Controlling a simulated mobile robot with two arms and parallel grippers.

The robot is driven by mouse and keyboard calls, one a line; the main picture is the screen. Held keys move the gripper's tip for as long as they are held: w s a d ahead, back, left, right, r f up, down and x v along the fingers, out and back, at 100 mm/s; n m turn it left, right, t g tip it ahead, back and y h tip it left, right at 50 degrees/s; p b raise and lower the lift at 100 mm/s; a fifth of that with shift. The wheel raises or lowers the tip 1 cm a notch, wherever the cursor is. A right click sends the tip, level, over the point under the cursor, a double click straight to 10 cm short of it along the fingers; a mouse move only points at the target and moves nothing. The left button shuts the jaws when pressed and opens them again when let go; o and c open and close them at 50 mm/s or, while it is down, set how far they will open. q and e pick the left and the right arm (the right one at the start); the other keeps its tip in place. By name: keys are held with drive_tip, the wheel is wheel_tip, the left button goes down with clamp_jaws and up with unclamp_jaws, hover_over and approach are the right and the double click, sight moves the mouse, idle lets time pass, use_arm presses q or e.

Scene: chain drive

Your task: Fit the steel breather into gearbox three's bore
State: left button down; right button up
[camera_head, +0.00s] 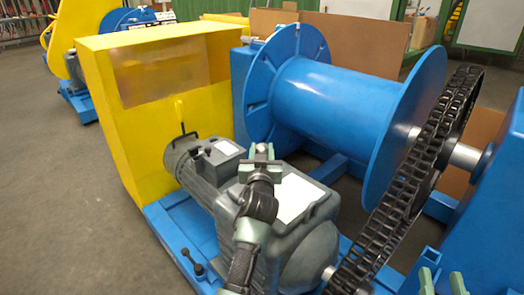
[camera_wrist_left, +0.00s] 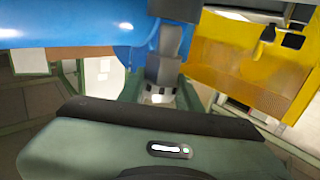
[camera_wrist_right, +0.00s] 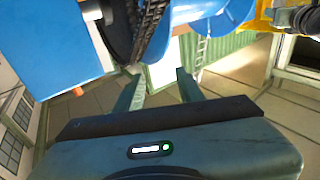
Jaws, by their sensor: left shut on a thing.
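My left gripper (camera_head: 261,160) is above the grey gearbox housing (camera_head: 310,240) in the head view. It is shut on a small grey metal part (camera_head: 261,148), apparently the steel breather, whose pale end (camera_wrist_left: 158,96) shows between the fingers in the left wrist view. My gripper and arm cover part of the housing's top. I cannot make out the bore or a number on the gearbox. My right gripper (camera_head: 442,282) is at the lower right, its fingers apart; the right wrist view shows them empty (camera_wrist_right: 160,88).
A yellow guard box (camera_head: 110,140) stands left of a grey motor (camera_head: 195,165). A large blue drum (camera_head: 325,100) lies behind the gearbox. A black chain (camera_head: 405,190) runs along its right side. The blue base frame (camera_head: 180,235) edges the front; open floor lies left.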

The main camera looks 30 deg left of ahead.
drive_tip(key=shift+f, duration=0.45)
idle(0.6)
drive_tip(key=shift+d+f+g, duration=0.1)
drive_tip(key=shift+f+g, duration=0.2)
drive_tip(key=shift+f, duration=0.05)
use_arm(q)
drive_tip(key=shift+f, duration=0.1)
use_arm(e)
drive_tip(key=shift+r, duration=0.15)
use_arm(q)
drive_tip(key=shift+f, duration=0.35)
use_arm(e)
drive_tip(key=r, duration=0.1)
drive_tip(key=r+t, duration=0.1)
drive_tip(key=r, duration=0.1)
drive_tip(key=shift+s+a+t, duration=0.1)
drive_tip(key=shift+a+t, duration=0.1)
drive_tip(key=shift+t, duration=0.1)
idle(0.3)
drive_tip(key=shift+f, duration=0.1)
